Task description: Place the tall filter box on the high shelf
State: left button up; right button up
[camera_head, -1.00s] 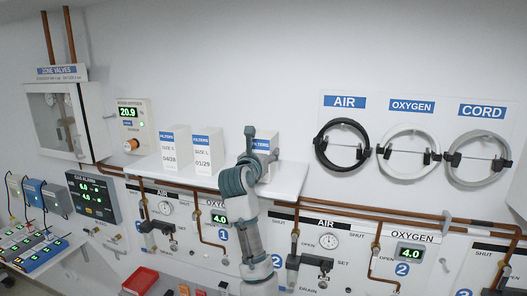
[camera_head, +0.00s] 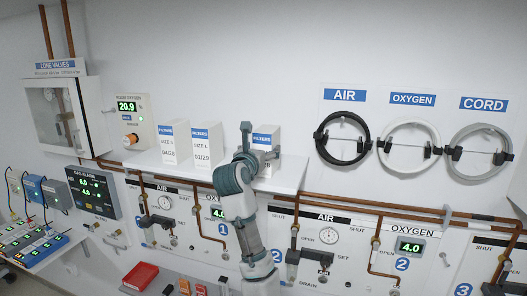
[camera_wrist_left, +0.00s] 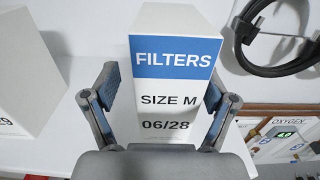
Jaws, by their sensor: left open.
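A white filter box with a blue band (camera_head: 265,136) stands upright at the right of the wall shelf (camera_head: 285,178). In the left wrist view this box (camera_wrist_left: 176,95) reads FILTERS, SIZE M, 06/28. My left gripper (camera_head: 259,147) is at the box's front, its fingers spread. In the wrist view one finger of the gripper (camera_wrist_left: 158,95) is at each side of the box's lower part; I cannot tell whether they touch it. The box's lower part is partly hidden by my gripper in the head view. My right gripper is not in view.
Two more filter boxes, a SIZE S one (camera_head: 168,146) and a SIZE L one (camera_head: 202,148), stand to the left on the shelf. An oxygen monitor (camera_head: 132,122) is left of them, and hose rings (camera_head: 343,160) hang at right. Copper pipes (camera_head: 340,202) run below the shelf.

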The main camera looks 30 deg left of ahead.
pick_arm(q)
jog(key=b+v, duration=0.3)
jog(key=v, duration=0.7)
